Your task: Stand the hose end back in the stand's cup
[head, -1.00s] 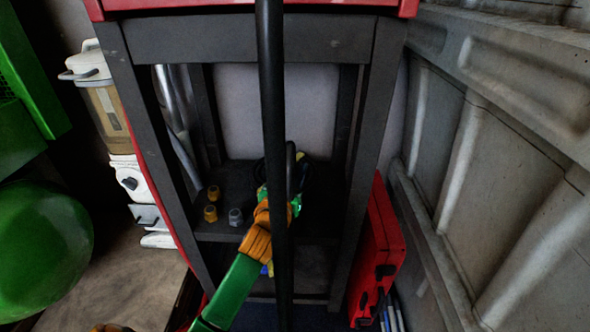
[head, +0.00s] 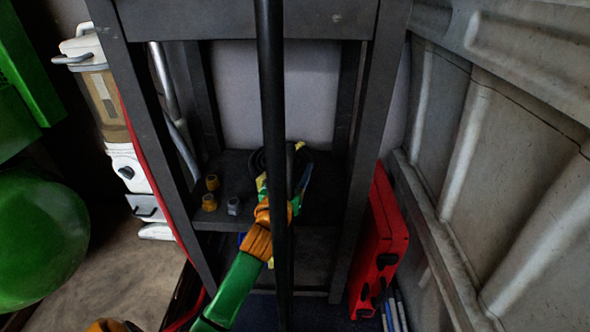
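My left gripper (head: 279,205) is at the end of the green and orange arm, inside the dark stand just above its middle shelf. A short dark upright tube (head: 290,168), which looks like the hose end, rises at its fingers. A thick black upright pole or hose (head: 272,90) passes in front and hides part of the fingers, so I cannot tell whether they are closed on the tube. A black coiled loop (head: 309,160) with yellow marks lies behind the fingers. I cannot make out the cup.
The stand's dark frame (head: 377,130) has legs on both sides. Small yellow and grey fittings (head: 209,202) sit on the shelf's left. A red case (head: 383,235) leans at the right, by the ribbed wall (head: 500,170). A green tank (head: 40,245) stands left.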

